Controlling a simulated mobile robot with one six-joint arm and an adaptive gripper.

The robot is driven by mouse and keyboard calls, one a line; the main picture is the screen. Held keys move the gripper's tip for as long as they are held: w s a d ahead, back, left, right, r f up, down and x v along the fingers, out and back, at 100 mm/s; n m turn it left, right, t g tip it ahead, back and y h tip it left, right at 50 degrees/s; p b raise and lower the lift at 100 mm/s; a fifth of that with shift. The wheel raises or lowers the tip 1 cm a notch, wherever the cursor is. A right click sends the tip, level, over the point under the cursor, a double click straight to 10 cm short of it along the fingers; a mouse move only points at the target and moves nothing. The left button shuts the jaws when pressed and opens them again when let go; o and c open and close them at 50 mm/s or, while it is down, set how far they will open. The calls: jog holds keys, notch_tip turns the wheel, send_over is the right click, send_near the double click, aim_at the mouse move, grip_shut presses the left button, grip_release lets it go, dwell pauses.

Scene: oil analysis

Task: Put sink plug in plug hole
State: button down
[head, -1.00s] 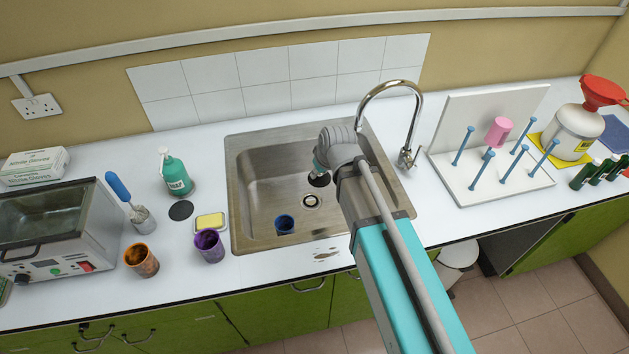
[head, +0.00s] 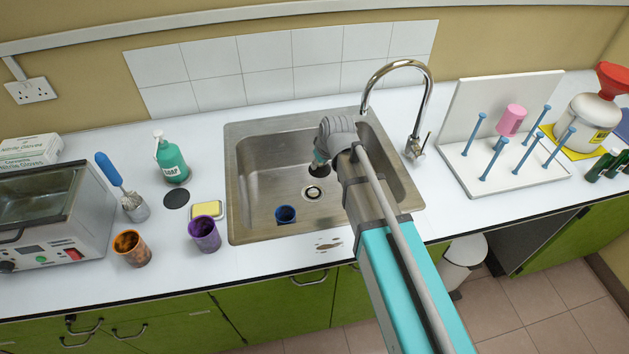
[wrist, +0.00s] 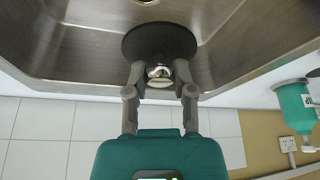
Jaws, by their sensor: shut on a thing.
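The sink plug (wrist: 160,42) is a dark round disc with a shiny metal knob. My gripper (wrist: 160,76) is shut on the knob in the wrist view. In the head view my gripper (head: 320,164) is inside the steel sink basin (head: 268,172), mostly hidden by my arm, with the dark plug at its end. The plug hole (head: 313,193) is a metal-rimmed ring in the basin floor, uncovered, and appears just below the plug in the picture. Part of its rim shows at the top edge of the wrist view (wrist: 147,2). The plug's height above the floor is unclear.
A blue cup (head: 285,214) stands in the basin, left of the hole. The curved tap (head: 424,110) rises at the sink's right. A soap bottle (head: 171,160), a yellow sponge (head: 207,209) and a purple cup (head: 204,234) stand left of the sink. A white peg rack (head: 500,170) stands right.

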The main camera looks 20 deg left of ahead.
jog(key=b, duration=1.4)
send_over(311, 190)
jog(key=d, duration=0.1)
notch_tip(311, 190, down, 15)
jog(key=shift+s+n, duration=0.3)
jog(key=shift+s, duration=0.15)
jog(key=shift+d, duration=0.1)
notch_tip(311, 190, down, 7)
jog(key=b, duration=0.6)
jog(key=shift+r, duration=0.2)
jog(key=shift+f+b, duration=0.65)
jog(key=shift+b, duration=0.15)
jog(key=shift+c, duration=1.9)
grip_release()
jog(key=shift+r, duration=0.2)
jog(key=shift+m, duration=0.4)
jog(key=s+p+v, duration=0.1)
jog(key=p+v, duration=0.8)
jog(key=v, duration=0.1)
jog(key=s+a+p+v, duration=0.1)
jog(key=p+v, duration=0.8)
jog(key=v, duration=0.1)
jog(key=s+a+p+v, duration=0.1)
jog(key=p+v, duration=0.8)
jog(key=v, duration=0.1)
jog(key=shift+s+f+p, duration=0.2)
jog(key=shift+s+p, duration=0.1)
jog(key=shift+p, duration=0.1)
